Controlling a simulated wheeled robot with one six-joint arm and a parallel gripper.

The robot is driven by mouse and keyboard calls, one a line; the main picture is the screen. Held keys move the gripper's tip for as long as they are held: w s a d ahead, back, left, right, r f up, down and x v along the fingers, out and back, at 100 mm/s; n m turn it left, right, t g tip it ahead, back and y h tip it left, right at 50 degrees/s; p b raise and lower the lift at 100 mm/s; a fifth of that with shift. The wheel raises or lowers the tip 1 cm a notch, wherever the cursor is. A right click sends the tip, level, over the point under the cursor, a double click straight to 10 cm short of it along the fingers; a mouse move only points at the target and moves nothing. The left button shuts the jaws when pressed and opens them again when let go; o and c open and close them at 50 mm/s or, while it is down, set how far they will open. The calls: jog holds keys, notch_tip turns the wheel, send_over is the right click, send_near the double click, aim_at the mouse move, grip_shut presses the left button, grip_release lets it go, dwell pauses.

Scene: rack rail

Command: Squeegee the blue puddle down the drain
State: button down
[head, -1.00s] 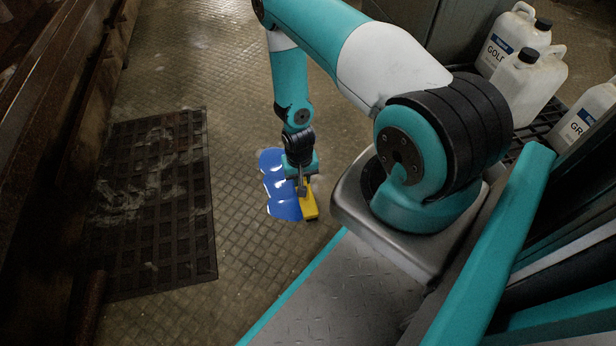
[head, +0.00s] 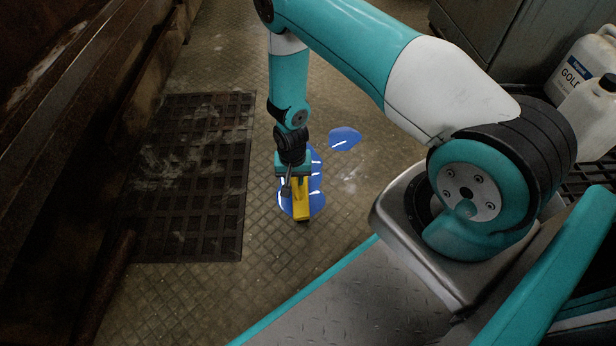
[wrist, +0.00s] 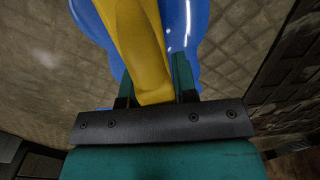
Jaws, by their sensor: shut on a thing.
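My gripper (head: 292,172) is shut on a yellow squeegee (head: 302,200), which reaches down to the floor. In the wrist view the yellow squeegee handle (wrist: 138,45) sits between the jaws. The blue puddle (head: 317,180) lies around and behind the squeegee, and part of it is hidden by the gripper and squeegee. A separate blue patch (head: 344,139) lies to the right of and beyond the gripper. The drain grate (head: 195,175), dark and square-holed with pale smears, lies left of the squeegee, with a strip of bare floor between it and the puddle.
A rusty brown structure (head: 75,130) runs along the left side. White jugs (head: 590,100) stand at the right on a black slatted base. The tiled floor (head: 225,60) around the drain is open.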

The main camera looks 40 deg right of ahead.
jog(key=w+a+b, duration=0.1)
jog(key=w+a, duration=0.2)
jog(key=a, duration=0.2)
jog(key=w+a+b, duration=0.2)
jog(key=w+a, duration=0.1)
jog(key=a, duration=0.2)
jog(key=w+a+b, duration=0.2)
jog(key=w+a, duration=0.2)
jog(key=a, duration=0.1)
jog(key=shift+w+f, duration=0.1)
jog(key=shift+f, duration=0.05)
notch_tip(320, 180, up, 7)
jog(key=p, duration=0.6)
jog(key=shift+f, duration=0.2)
